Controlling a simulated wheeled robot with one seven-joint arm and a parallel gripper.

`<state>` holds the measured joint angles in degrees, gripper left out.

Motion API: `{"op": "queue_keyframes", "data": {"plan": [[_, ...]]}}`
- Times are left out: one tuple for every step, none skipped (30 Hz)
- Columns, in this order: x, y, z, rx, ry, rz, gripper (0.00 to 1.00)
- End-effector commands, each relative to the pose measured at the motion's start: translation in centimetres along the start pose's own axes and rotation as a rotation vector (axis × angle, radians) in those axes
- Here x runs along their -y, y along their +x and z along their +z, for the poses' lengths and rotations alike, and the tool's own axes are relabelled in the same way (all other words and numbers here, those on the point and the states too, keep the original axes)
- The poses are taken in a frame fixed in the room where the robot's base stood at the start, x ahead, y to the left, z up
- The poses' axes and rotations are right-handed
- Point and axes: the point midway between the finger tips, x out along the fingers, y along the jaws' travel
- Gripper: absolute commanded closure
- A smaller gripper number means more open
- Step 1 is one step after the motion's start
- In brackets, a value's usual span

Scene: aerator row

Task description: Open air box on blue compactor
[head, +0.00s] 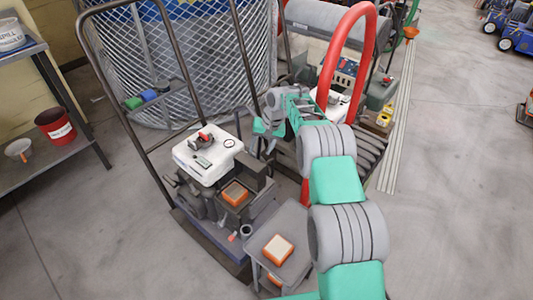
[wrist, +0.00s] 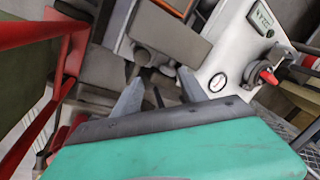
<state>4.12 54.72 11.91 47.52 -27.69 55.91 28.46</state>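The compactor has a white engine cover (head: 208,153), a tall dark handle frame and a bluish-grey base. Its dark air box (head: 240,212) has an orange-framed filter (head: 235,193) showing in its top. A dark panel (head: 259,168), apparently its lid, stands raised at the box's far side. In the wrist view this panel (wrist: 172,33) is just ahead of my fingers, with the orange filter (wrist: 178,6) beyond it. My gripper (head: 255,132) is behind the panel. In the wrist view, my gripper (wrist: 160,76) has its fingers spread, with nothing clearly held between them.
A grey stand (head: 296,222) with another orange-framed filter (head: 277,249) is beside the compactor. A machine with a red hoop handle (head: 330,55) stands close behind my arm. A shelf with a red can (head: 56,128) is at left.

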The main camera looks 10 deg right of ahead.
Motion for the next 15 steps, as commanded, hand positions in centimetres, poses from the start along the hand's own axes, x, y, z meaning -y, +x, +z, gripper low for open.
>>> {"op": "queue_keyframes", "data": {"plan": [[0.4, -1.3, 0.5, -0.003, -0.004, -0.002, 0.5], [0.5, -1.8, 0.8, -0.004, -0.005, -0.002, 0.5], [0.6, -2.6, 1.4, -0.003, -0.005, -0.002, 0.5], [0.7, -3.2, 1.7, -0.004, -0.006, -0.002, 0.5], [0.8, -3.8, 2.1, -0.005, -0.007, -0.002, 0.5], [0.9, -4.5, 2.7, -0.004, -0.007, -0.002, 0.5], [0.8, -4.7, 3.3, -0.003, -0.006, -0.002, 0.5], [0.7, -5.0, 3.9, -0.003, -0.006, -0.002, 0.5], [0.7, -5.4, 4.6, -0.003, -0.007, -0.003, 0.5], [0.6, -5.8, 5.1, -0.004, -0.007, -0.003, 0.5], [0.6, -6.2, 5.7, -0.004, -0.006, -0.003, 0.5], [0.5, -6.7, 6.5, -0.005, -0.006, -0.003, 0.5], [0.4, -7.0, 7.0, -0.005, -0.006, -0.003, 0.5], [0.4, -7.4, 7.6, -0.005, -0.007, -0.003, 0.5], [0.3, -7.8, 8.3, -0.005, -0.007, -0.003, 0.5]]}}
